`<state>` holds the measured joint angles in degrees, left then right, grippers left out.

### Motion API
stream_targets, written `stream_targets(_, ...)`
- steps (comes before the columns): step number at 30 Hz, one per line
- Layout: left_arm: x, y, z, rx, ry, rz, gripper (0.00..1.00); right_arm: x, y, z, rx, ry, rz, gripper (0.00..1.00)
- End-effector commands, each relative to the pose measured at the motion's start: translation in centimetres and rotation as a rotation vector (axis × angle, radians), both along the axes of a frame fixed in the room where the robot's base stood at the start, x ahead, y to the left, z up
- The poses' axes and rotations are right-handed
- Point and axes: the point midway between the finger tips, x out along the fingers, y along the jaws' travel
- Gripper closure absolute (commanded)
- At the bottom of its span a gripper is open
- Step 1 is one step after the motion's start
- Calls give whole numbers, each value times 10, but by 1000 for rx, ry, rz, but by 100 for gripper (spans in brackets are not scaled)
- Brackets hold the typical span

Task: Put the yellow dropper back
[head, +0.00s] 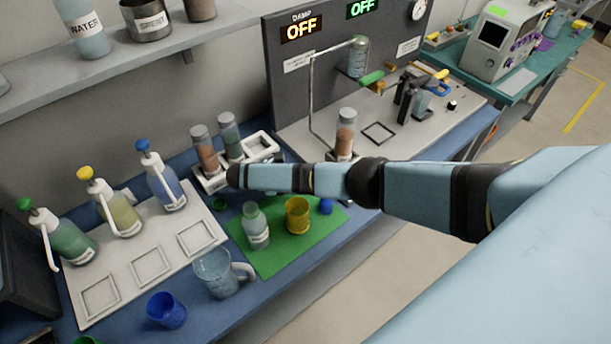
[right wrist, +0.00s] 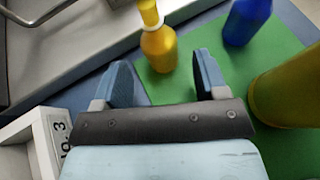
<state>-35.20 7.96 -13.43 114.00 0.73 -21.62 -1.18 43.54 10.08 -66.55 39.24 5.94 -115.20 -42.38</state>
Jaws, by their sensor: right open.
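The yellow dropper (right wrist: 158,48) shows in the right wrist view, at the edge of the green mat, beyond and between the fingers of my right gripper (right wrist: 160,80). The gripper is open, and the dropper looks apart from both fingers. I cannot tell whether the dropper is upright. In the head view my right arm reaches in from the right over the bench; its fingers and the yellow dropper are not clearly visible there. My left gripper is not in view.
The green mat (head: 275,257) also holds a blue dropper (right wrist: 247,20), a yellow cup (head: 297,215) and a bottle (head: 255,226). A glass mug (head: 217,275) stands beside the mat. Capped vials (head: 205,149) stand in a white holder. Pump bottles (head: 120,208) stand on a white tray.

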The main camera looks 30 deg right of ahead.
Motion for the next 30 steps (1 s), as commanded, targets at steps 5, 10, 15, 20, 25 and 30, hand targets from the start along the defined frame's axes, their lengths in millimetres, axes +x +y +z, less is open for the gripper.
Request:
stream_targets(5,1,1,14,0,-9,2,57,12,36,18,1,-1,1,34)
stream_targets(10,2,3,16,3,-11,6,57,18,56,26,1,-2,1,34)
stream_targets(15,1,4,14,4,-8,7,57,21,63,29,0,-1,1,34)
stream_targets(20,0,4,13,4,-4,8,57,21,64,29,0,-1,1,34)
stream_targets(25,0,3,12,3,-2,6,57,21,64,29,0,-1,1,34)
stream_targets(30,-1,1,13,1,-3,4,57,21,63,29,2,-1,1,34)
